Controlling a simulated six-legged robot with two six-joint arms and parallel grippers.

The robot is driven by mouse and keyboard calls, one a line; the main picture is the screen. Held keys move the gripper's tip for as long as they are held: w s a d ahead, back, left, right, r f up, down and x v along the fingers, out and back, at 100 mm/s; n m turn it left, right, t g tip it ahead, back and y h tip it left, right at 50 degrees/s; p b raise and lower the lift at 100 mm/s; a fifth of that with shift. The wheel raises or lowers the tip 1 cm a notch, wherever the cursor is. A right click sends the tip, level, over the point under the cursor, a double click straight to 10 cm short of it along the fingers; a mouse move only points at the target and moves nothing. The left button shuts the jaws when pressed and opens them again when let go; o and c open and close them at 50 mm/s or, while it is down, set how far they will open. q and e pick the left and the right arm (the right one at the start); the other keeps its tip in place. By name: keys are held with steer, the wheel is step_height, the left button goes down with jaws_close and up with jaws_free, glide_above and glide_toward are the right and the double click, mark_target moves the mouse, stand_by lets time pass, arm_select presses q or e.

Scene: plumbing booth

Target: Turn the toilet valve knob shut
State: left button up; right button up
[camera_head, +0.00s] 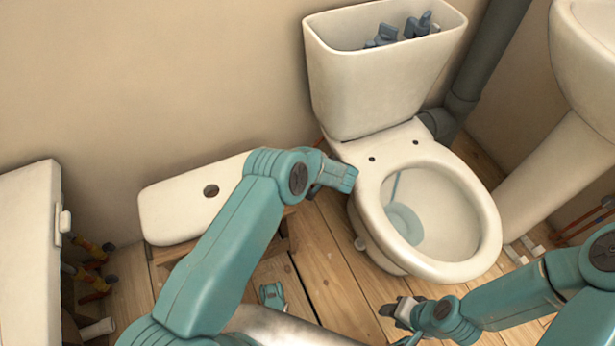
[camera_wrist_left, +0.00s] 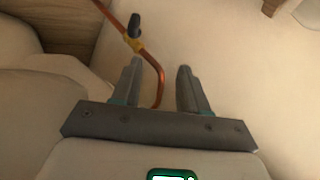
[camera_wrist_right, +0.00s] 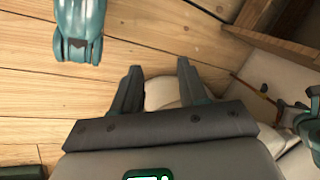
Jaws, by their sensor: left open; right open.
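The toilet valve shows in the left wrist view as a dark knob (camera_wrist_left: 134,26) on a brass body (camera_wrist_left: 134,45) on a thin copper pipe (camera_wrist_left: 160,78). The knob is just beyond the left finger's tip of my left gripper (camera_wrist_left: 160,68). The gripper is open, with the bent pipe passing between or behind its fingers; I cannot tell whether they touch. In the head view the left wrist is beside the toilet (camera_head: 365,190), and its fingers and the knob are hidden. My right gripper (camera_head: 400,312) is open and empty, low in front of the toilet.
The open tank (camera_head: 385,85) holds grey parts. Its white lid (camera_head: 165,210) lies left of the toilet on wooden supports. A sink pedestal (camera_head: 555,170) and dark drainpipe (camera_head: 480,65) stand right. A white cabinet (camera_head: 28,250) is at far left. Floorboards (camera_head: 325,255) are bare between.

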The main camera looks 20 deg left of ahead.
arm_select(q)
steer(key=shift+w+a+f+b, duration=0.7)
steer(key=shift+f+b, duration=0.65)
steer(key=shift+f, duration=0.65)
steer(key=shift+w+a+f+b, duration=0.65)
steer(key=shift+f+b, duration=0.65)
steer(key=shift+f, duration=0.65)
steer(key=shift+w+a+f+b, duration=0.65)
steer(key=shift+f+b, duration=0.7)
steer(key=shift+f, duration=0.65)
arm_select(e)
steer(key=w+d+f+t, duration=0.1)
steer(key=w+f+t, duration=0.1)
steer(key=w+f, duration=0.3)
steer(key=shift+d+f, duration=0.15)
steer(key=shift+f, duration=1.4)
arm_select(q)
steer(key=shift+s, duration=0.1)
steer(key=shift+c, duration=0.3)
arm_select(e)
steer(key=shift+w, duration=0.1)
arm_select(q)
jaws_close()
